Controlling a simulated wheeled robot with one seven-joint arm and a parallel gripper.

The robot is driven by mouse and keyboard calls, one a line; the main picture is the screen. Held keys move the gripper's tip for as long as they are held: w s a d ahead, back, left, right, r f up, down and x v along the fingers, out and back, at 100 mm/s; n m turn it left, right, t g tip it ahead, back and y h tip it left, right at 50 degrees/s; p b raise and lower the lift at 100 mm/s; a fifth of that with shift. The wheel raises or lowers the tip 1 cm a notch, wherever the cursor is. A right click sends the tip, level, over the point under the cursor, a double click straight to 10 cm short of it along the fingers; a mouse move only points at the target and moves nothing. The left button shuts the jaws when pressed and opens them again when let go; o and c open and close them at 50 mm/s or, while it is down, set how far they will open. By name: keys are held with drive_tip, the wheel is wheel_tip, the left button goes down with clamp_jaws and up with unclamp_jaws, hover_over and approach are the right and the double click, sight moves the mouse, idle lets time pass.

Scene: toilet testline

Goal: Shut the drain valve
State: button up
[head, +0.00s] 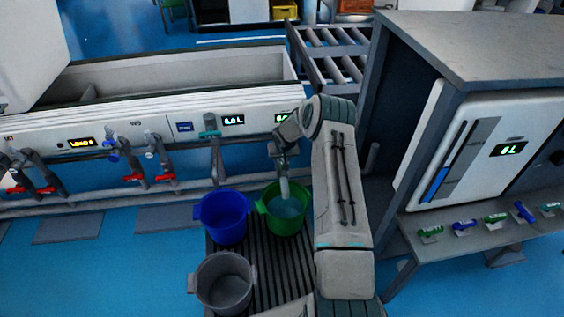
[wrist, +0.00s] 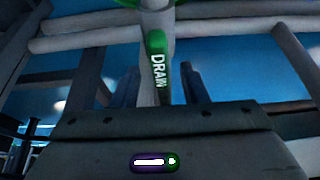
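The drain valve handle (wrist: 158,70) is green with a white DRAIN label and stands in the middle of the wrist view. My gripper (wrist: 161,90) has a dark finger on either side of the handle, with gaps showing, so it looks open around it. In the head view my gripper (head: 279,150) is at the front of the long trough, above the green bucket (head: 268,222), and hides the valve. A pale stream (head: 284,188) comes down below it into the green bucket, which holds water (head: 288,207).
A blue bucket (head: 222,217) and a grey bucket (head: 223,284) stand beside the green one on a dark slatted platform (head: 262,268). Pipes with red-handled valves (head: 133,177) run along the trough front (head: 60,117). A grey bench with a cabinet (head: 480,45) is at right.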

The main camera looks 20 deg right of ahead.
drive_tip(key=shift+w+f, duration=0.25)
drive_tip(key=shift+f, duration=0.3)
clamp_jaws()
